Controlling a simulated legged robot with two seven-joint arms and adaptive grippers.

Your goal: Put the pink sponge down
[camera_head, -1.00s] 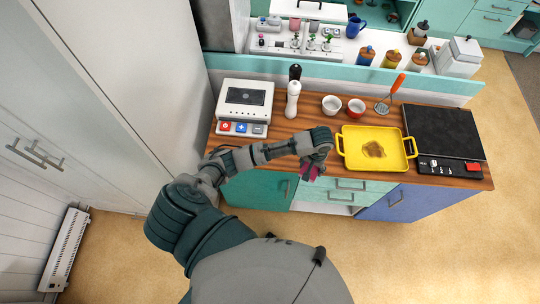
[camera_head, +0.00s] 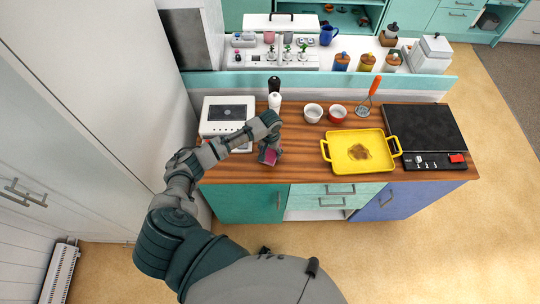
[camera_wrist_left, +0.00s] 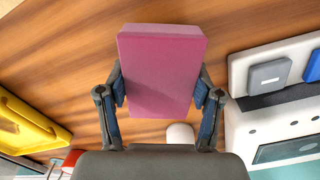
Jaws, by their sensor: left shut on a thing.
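The pink sponge (camera_wrist_left: 160,70) is a flat block held upright between the two fingers of my left gripper (camera_wrist_left: 161,92) in the left wrist view. In the head view the sponge (camera_head: 270,155) shows just below my left gripper (camera_head: 271,145), over the wooden counter (camera_head: 300,168) near its front edge. The wooden counter (camera_wrist_left: 60,60) fills the background in the left wrist view. I cannot tell whether the sponge touches the counter. My right gripper does not show.
A yellow pan (camera_head: 343,166) with a brown stain stands to the right of the sponge. Bare counter lies between gripper and pan.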

